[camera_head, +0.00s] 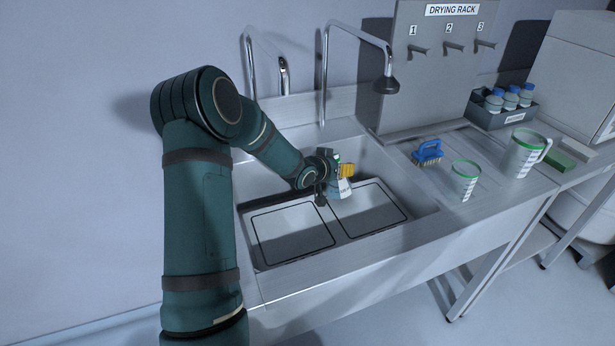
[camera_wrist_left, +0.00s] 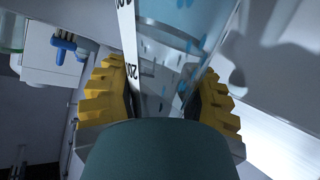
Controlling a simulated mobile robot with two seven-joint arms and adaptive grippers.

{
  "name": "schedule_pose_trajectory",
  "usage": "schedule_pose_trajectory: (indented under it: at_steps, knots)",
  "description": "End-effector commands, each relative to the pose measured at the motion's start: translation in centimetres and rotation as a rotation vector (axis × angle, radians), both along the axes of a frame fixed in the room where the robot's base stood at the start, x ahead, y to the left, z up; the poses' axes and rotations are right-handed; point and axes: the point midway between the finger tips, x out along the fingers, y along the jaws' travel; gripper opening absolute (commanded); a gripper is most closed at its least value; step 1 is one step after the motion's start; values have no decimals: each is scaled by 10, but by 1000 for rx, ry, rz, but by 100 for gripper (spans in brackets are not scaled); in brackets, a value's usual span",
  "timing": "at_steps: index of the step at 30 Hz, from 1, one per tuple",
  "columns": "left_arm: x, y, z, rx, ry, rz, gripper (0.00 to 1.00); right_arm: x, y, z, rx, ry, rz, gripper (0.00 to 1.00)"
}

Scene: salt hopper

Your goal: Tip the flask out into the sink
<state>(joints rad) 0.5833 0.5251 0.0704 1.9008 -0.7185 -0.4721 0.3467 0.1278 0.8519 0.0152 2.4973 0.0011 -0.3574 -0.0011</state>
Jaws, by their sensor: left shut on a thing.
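My left gripper (camera_head: 345,172), with yellow finger pads, is over the sink (camera_head: 290,232). It is shut on the flask (camera_head: 342,188), a clear vessel with a white graduated strip. In the head view the flask is small and partly covered by the gripper, and its mouth and exact tilt cannot be made out. In the left wrist view the flask (camera_wrist_left: 176,50) stands between the two yellow pads of the gripper (camera_wrist_left: 165,85), with blue marks or drops on its wall. The sink has two black-outlined basins, and the flask is above the back of the right one.
Two tall taps rise behind the sink; the right tap (camera_head: 386,82) hangs near the gripper. A blue brush (camera_head: 427,152), a beaker (camera_head: 464,181) and a jug (camera_head: 522,155) stand on the right counter. Behind are a drying rack (camera_head: 432,85) and a bottle caddy (camera_head: 500,116).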

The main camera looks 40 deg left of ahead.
Motion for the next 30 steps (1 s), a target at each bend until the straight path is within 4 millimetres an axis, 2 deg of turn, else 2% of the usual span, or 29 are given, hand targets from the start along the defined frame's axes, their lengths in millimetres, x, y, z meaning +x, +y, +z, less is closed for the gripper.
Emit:
schedule_pose_trajectory:
  at_steps: [1,7,12,16,25,30]
  knots:
    - [0,3,10,-22,-4,2,0,-1,0,15,1,2,1,47]
    - [0,7,14,-125,-7,3,0,-7,1,49,4,17,5,47]
    - [0,11,4,-210,-11,3,0,-10,2,63,5,24,6,47]
    - [0,14,0,-274,-16,3,0,-5,1,75,2,13,-2,47]
    - [-1,22,9,-424,-22,3,0,6,-1,108,-3,-12,-23,47]
    - [0,22,0,-510,-27,4,0,8,-2,109,-4,-17,-26,47]
